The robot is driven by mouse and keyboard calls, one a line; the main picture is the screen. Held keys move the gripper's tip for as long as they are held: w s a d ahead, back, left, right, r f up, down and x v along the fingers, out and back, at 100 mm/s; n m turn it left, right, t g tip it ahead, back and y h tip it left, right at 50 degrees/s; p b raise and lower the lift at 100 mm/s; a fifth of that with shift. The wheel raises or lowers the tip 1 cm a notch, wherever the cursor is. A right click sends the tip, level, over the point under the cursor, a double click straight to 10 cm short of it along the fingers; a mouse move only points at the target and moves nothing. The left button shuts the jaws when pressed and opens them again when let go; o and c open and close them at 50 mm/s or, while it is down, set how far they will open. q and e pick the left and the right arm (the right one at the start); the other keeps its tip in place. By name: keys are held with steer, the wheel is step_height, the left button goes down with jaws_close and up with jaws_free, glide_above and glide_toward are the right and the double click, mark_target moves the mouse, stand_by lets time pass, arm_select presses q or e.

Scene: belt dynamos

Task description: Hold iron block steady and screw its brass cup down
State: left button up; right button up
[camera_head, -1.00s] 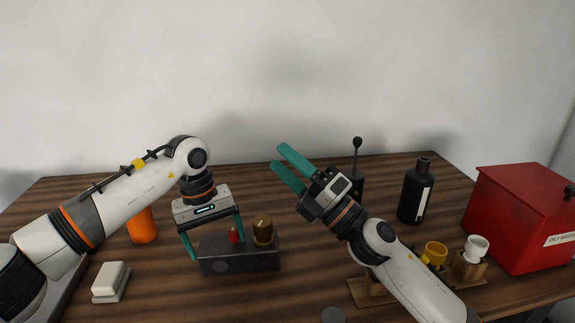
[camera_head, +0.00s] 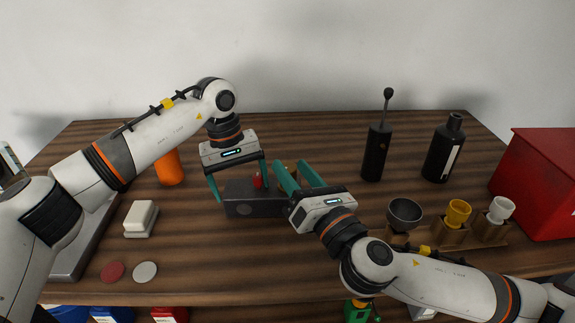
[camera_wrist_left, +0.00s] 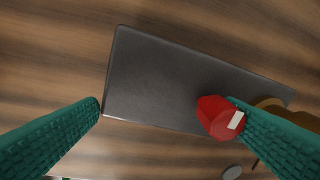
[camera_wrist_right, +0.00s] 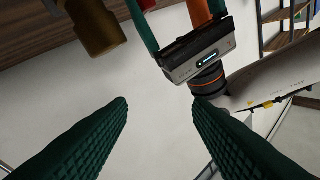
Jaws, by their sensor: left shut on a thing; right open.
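The dark iron block (camera_head: 240,205) lies on the wooden table, and its flat face fills the middle of the left wrist view (camera_wrist_left: 165,85). My left gripper (camera_head: 242,192) is shut on the block from above. A red knob (camera_wrist_left: 215,115) stands on the block beside one finger. The brass cup (camera_wrist_right: 92,22) is at the block's right end; it shows at the top left of the right wrist view. In the head view my right gripper's fingers hide most of it. My right gripper (camera_head: 290,163) is open and close to the cup, with nothing between its fingers.
A rack at right holds a dark bowl (camera_head: 405,214), a yellow cup (camera_head: 458,213) and a white cup (camera_head: 500,209). A black can (camera_head: 376,155), a black bottle (camera_head: 442,155) and a red box (camera_head: 545,185) stand behind. An orange cylinder (camera_head: 169,168) and white block (camera_head: 140,217) are left.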

mark_target(287, 167)
step_height(287, 167, down, 5)
steer(key=s+d+n+h, duration=0.2)
steer(key=d+n+h, duration=0.1)
steer(key=h, duration=0.1)
steer(key=shift+g, duration=0.3)
steer(key=x, duration=1.1)
steer(key=shift+a+f, duration=0.1)
steer(key=shift+a, duration=0.3)
steer(key=c, duration=0.7)
